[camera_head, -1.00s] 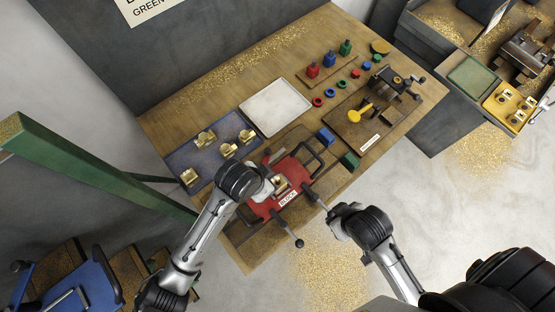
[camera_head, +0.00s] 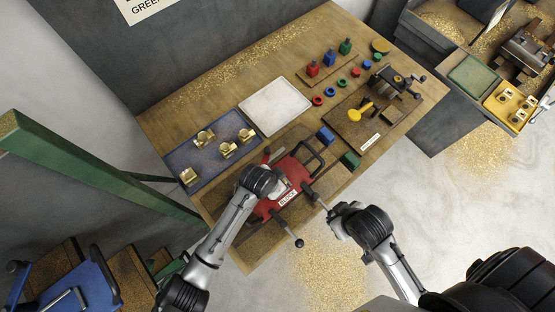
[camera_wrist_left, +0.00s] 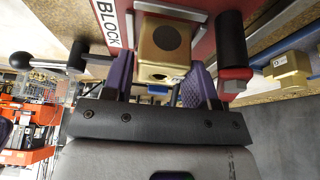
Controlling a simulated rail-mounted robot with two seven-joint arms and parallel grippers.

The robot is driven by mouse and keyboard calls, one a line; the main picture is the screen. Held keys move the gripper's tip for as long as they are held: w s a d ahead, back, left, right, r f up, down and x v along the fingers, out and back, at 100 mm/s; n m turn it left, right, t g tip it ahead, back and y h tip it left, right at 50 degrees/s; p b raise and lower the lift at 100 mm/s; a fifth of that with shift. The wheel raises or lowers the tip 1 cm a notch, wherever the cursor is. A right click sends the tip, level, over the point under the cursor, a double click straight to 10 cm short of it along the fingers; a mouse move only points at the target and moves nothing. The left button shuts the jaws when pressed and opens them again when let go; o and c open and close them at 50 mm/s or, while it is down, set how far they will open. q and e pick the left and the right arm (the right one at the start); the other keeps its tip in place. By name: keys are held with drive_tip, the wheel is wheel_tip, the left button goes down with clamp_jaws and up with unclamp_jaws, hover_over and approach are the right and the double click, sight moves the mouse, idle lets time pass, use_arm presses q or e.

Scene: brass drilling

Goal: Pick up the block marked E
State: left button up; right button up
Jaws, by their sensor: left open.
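A brass block (camera_wrist_left: 163,45) with a dark round spot sits in the red fixture (camera_head: 296,178) labelled BLOCK. My left gripper (camera_head: 284,186) is over the fixture and hides this block in the head view. In the left wrist view, the open purple fingers of my left gripper (camera_wrist_left: 158,78) stand either side of the block's near end. No letter E is readable on it. Several more brass blocks (camera_head: 228,149) stand on the blue tray (camera_head: 190,155); their letters are too small to read. My right gripper (camera_head: 330,211) is beside the fixture's right lever; its fingers are unclear.
A white tray (camera_head: 274,106) lies empty behind the fixture. Blue (camera_head: 326,136) and green (camera_head: 350,160) blocks are to its right. Black-handled levers (camera_head: 299,242) stick out from the fixture. A brown board (camera_head: 366,118) with a yellow part lies further right.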

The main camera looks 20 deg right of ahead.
use_arm(q)
drive_tip(key=shift+d+f, duration=0.2)
drive_tip(key=shift+f, duration=0.35)
drive_tip(key=c, duration=0.9)
drive_tip(key=shift+r, duration=0.1)
drive_tip(key=shift+c, duration=0.3)
